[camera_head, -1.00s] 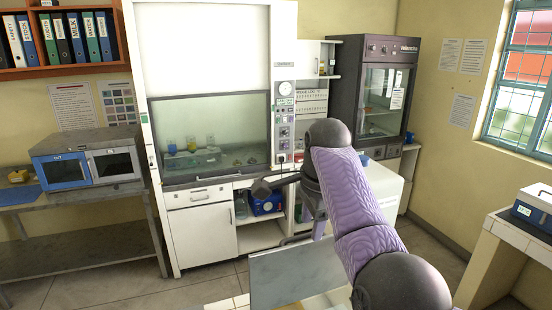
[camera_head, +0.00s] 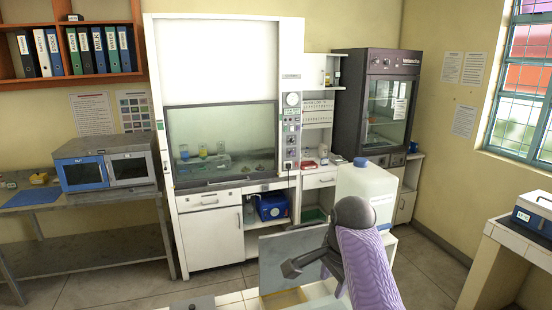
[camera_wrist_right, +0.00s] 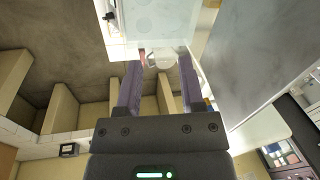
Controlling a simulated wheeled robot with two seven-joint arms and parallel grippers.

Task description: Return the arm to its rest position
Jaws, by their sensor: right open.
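My right arm comes in from the bottom right of the head view, purple with a dark joint. My right gripper (camera_head: 291,268) shows small and dark at the end of the arm, in front of an upright grey panel. In the right wrist view its two purple fingers (camera_wrist_right: 159,88) are apart, with nothing held between them. A pale surface with a round whitish part shows beyond the fingertips; I cannot tell whether it is close. My left gripper is not in view.
The grey panel (camera_head: 282,250) stands near the right gripper. A white container with a blue cap (camera_head: 367,190) stands behind the arm. The fume hood (camera_head: 222,215), dark glass-fronted cabinet (camera_head: 374,105) and left bench (camera_head: 90,230) are farther back. Open floor (camera_head: 130,285) lies left.

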